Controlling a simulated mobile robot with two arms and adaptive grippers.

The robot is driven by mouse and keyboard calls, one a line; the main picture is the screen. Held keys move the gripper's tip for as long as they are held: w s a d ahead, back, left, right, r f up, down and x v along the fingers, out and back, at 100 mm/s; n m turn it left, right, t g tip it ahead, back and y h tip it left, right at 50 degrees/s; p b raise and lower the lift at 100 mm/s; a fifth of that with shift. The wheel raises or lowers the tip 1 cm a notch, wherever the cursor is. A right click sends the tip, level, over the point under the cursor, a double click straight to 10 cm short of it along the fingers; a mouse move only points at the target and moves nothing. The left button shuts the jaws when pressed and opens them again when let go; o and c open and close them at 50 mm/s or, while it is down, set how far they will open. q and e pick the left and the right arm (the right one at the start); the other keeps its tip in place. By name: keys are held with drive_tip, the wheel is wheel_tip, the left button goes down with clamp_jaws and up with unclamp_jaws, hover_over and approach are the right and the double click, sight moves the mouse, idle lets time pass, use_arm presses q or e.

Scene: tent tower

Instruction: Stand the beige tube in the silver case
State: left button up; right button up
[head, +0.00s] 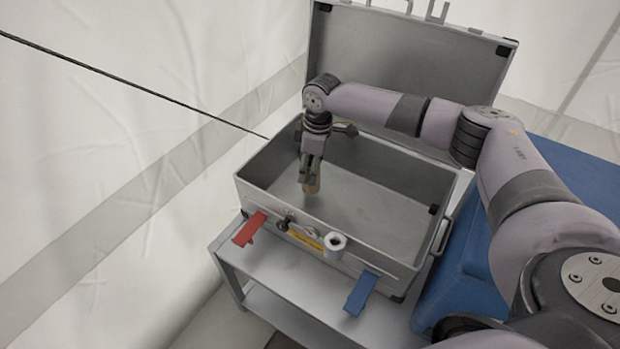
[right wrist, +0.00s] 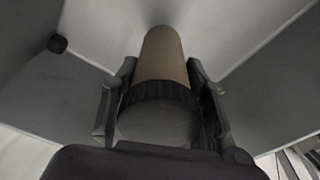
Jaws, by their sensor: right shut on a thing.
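The open silver case (head: 380,207) stands on a small grey table, its lid raised at the back. My right gripper (head: 311,178) reaches down into the left part of the case, pointing downward. It is shut on the beige tube (head: 311,187), whose lower end shows below the fingers. In the right wrist view the beige tube (right wrist: 163,58) lies between the two fingers (right wrist: 160,95), with a dark ribbed band around its near end. The tube is about upright inside the case. I cannot tell whether its lower end touches the case floor. My left gripper is not in view.
The grey table (head: 290,278) carries the case. A red latch (head: 248,229) and a blue latch (head: 360,293) stick out at the case's front. A white cylinder (head: 334,243) is at the front wall. A blue box (head: 480,262) stands to the right. The case floor looks otherwise empty.

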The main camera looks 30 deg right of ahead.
sight(308, 189)
wheel_tip(308, 189, down, 4)
drive_tip(key=shift+r+b, duration=0.15)
drive_tip(key=shift+b, duration=0.25)
drive_tip(key=shift+r, duration=0.1)
drive_tip(key=o, duration=1.2)
drive_tip(key=shift+o, duration=0.2)
